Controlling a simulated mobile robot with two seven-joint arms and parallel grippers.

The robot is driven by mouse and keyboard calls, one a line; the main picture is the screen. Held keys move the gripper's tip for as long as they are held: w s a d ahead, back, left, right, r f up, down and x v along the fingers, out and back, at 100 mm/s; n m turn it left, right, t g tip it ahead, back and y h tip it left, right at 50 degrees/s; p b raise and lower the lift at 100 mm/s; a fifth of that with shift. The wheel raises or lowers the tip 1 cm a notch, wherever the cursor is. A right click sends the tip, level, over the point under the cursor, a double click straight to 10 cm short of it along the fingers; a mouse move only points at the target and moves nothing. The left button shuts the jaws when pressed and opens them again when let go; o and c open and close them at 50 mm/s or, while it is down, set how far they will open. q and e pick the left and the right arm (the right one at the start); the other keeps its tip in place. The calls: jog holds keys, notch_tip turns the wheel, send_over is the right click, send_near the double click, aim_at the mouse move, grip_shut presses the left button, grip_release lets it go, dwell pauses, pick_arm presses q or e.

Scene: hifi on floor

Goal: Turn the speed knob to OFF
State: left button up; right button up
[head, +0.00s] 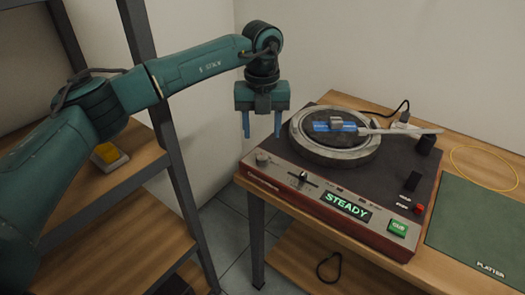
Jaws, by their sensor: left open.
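The turntable deck (345,165), dark on top with a reddish front edge, stands on the wooden table. A round pale knob (262,158) sits at its left front corner; its marks are too small to read, so I cannot tell its setting or whether it is the speed knob. A small dark-topped control (303,177) stands to its right. The lit display (346,206) reads STEADY. My left gripper (262,134) points down with its two blue fingers apart, empty, and appears above the pale knob, not touching it. My right gripper is out of view.
A platter (335,150) carries a blue item under the pale tonearm (400,131). A green lit button (398,228) and a red one (419,209) are at the right. A green mat (480,225) and yellow ring (484,168) lie right of the deck. Wooden shelves (110,255) stand left.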

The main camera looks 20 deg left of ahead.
aim_at(262, 156)
pick_arm(q)
notch_tip(262, 156, down, 8)
jog(key=shift+r, duration=0.1)
dwell(0.4)
jog(key=c, duration=1)
jog(key=shift+o, duration=0.2)
jog(key=shift+m, duration=0.3)
jog(key=m+b, duration=0.1)
jog(key=m, duration=0.3)
jog(key=shift+m+b, duration=0.65)
jog(key=shift+m, duration=1.95)
